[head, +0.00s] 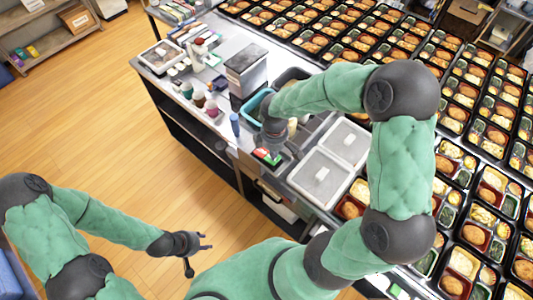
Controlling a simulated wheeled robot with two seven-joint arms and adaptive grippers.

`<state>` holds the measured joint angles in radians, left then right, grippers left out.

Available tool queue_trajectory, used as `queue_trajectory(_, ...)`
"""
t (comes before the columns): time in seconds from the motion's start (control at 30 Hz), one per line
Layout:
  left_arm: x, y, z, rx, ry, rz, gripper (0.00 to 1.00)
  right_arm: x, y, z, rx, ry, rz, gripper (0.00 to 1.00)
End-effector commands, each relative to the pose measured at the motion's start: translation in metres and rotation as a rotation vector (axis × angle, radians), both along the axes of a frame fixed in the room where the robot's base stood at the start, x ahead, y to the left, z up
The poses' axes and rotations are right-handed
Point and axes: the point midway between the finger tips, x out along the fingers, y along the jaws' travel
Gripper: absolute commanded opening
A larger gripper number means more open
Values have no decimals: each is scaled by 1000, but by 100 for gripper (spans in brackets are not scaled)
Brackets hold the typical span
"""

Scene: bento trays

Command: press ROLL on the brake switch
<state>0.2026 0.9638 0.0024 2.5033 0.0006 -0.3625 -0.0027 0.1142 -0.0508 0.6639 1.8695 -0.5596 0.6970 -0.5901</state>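A small switch box with a green face (267,157) sits at the front edge of the worktable; I take it for the brake switch. Some red shows beside the green, but its lettering is too small to read. My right gripper (274,152) points down right at the switch and hides part of it. I cannot tell whether it touches the switch or whether its fingers are closed. My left gripper (199,256) is open and empty, low over the wooden floor, away from the table.
Two grey lidded containers (321,177) stand right of the switch. A blue bin (254,106), a metal box (246,68) and a blue bottle (235,124) stand behind and left. Rows of filled bento trays (468,95) cover the right side. The floor at left is clear.

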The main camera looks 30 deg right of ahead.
Motion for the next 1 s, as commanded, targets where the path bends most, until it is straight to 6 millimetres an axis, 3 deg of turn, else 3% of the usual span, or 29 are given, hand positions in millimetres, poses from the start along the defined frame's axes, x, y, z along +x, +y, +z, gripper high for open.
queue_trajectory(1.0, 0, 0, -10, 0, 0, 0, 40, 0, 0, -14, 0, 0, 0, 0)
